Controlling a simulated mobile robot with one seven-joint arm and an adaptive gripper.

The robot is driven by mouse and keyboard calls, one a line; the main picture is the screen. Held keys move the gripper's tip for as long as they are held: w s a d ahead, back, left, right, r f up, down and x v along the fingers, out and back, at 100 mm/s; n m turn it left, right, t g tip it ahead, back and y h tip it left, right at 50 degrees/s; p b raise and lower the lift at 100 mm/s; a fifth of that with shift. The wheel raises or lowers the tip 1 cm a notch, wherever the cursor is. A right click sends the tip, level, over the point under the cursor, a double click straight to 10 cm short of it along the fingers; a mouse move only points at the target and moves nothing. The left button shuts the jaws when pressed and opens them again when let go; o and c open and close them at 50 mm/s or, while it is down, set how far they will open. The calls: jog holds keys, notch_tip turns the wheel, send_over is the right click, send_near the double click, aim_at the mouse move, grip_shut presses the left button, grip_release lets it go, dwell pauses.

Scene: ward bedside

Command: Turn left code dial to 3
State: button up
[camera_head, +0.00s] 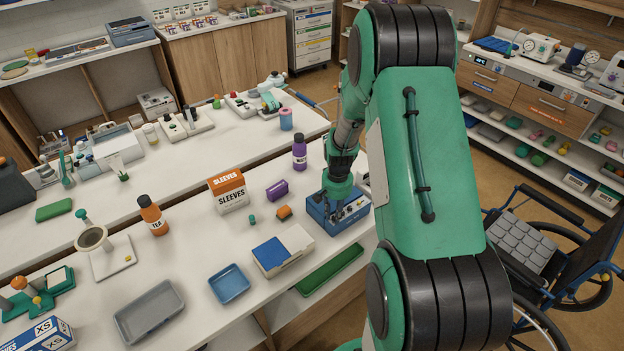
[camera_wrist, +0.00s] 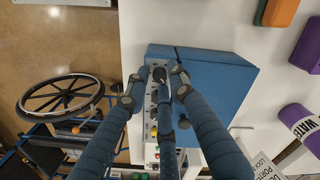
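A blue box (camera_head: 321,217) stands near the front edge of the white table, below my gripper (camera_head: 338,192). In the wrist view the blue box (camera_wrist: 222,72) has a pale control panel (camera_wrist: 154,122) along its left side, with dark dials and small coloured knobs. My gripper (camera_wrist: 158,88) has three dark blue fingers, spread apart over the panel. A dark dial (camera_wrist: 159,75) lies between the fingertips, with gaps visible around it. Whether any finger touches the panel cannot be told. The dial markings are too small to read, and the fingers hide part of the panel.
A purple bottle (camera_head: 299,152), a purple block (camera_head: 277,190) and an orange block (camera_head: 284,212) stand near the box. A wheelchair (camera_head: 545,250) stands right of the table.

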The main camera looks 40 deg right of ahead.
jog(key=n+b, duration=0.1)
jog(key=n, duration=0.2)
notch_tip(320, 180, up, 14)
jog(key=p, duration=0.2)
jog(key=s+a+r+n+t, duration=0.1)
jog(key=a+r+n, duration=1.1)
jog(key=n, duration=0.5)
jog(key=shift+s+a+r+t+h+p, duration=0.3)
jog(key=shift+s+a+r+p, duration=0.1)
jog(key=shift+r, duration=0.3)
jog(key=shift+w+d, duration=0.1)
jog(key=shift+d, duration=0.1)
jog(key=n+g+p, duration=0.2)
jog(key=n+p, duration=0.4)
jog(key=p, duration=1.3)
send_over(334, 217)
notch_tip(334, 217, down, 14)
jog(key=shift+r, duration=0.2)
